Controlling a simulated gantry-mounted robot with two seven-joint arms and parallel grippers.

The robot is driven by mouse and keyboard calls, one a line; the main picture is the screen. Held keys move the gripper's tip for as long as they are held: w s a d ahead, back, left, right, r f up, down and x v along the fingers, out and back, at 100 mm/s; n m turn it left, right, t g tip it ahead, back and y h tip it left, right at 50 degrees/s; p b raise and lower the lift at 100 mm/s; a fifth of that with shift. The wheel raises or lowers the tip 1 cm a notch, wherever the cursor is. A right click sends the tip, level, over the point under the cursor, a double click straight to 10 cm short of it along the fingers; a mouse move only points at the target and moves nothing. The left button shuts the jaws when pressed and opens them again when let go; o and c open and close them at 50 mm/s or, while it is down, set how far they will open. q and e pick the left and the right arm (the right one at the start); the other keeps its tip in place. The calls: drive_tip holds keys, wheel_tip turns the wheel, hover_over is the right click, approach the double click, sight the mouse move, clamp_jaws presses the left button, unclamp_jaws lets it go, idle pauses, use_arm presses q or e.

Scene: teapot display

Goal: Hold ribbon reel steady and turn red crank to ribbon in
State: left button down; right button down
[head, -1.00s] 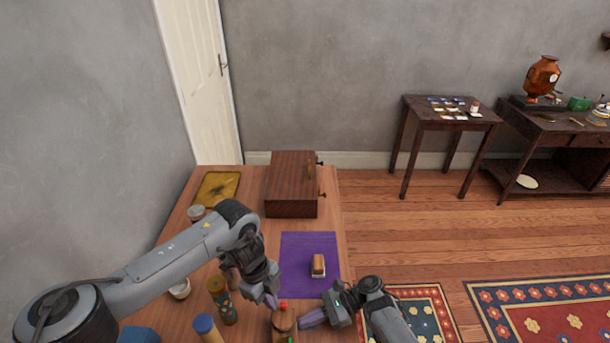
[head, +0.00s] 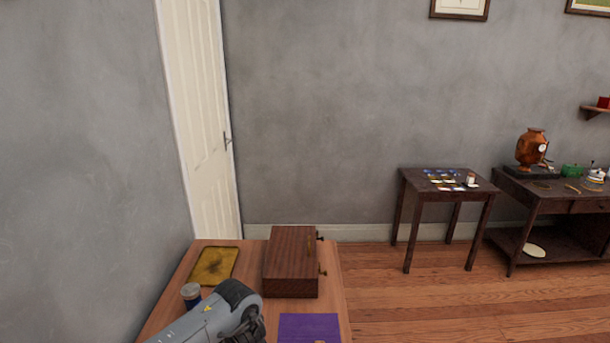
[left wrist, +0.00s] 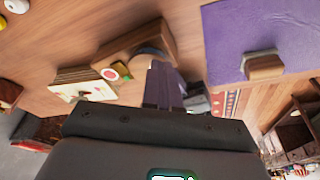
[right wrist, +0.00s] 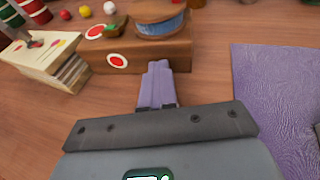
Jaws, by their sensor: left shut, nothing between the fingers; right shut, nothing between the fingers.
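The ribbon reel (right wrist: 158,24), wound with blue ribbon, sits on a wooden base (right wrist: 145,52) at the top of the right wrist view. The base also shows in the left wrist view (left wrist: 130,45), with the reel partly hidden. I cannot clearly make out the red crank; red-and-white discs (right wrist: 117,61) show on and beside the base. My right gripper (right wrist: 158,66) is shut and empty, its purple fingertips close in front of the base; contact is unclear. My left gripper (left wrist: 160,68) is shut and empty, its fingertips near the reel's base. The head view shows neither gripper.
A stack of cards (right wrist: 48,62) lies left of the base in the right wrist view. A purple mat (right wrist: 275,110) lies to the right; in the left wrist view a small block (left wrist: 264,66) stands on it. A wooden chest (head: 291,262) stands at the table's far end.

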use_arm(q)
drive_tip(key=shift+w+a, duration=0.2)
drive_tip(key=shift+w, duration=0.1)
drive_tip(key=d+v, duration=0.1)
drive_tip(key=v, duration=0.4)
drive_tip(key=shift+s+r, duration=0.3)
drive_tip(key=shift+r, duration=0.25)
wheel_tip(320, 180, down, 6)
drive_tip(key=s+a, duration=0.2)
drive_tip(key=shift+s, duration=0.4)
idle(0.7)
drive_tip(key=shift+d, duration=0.55)
idle(1.3)
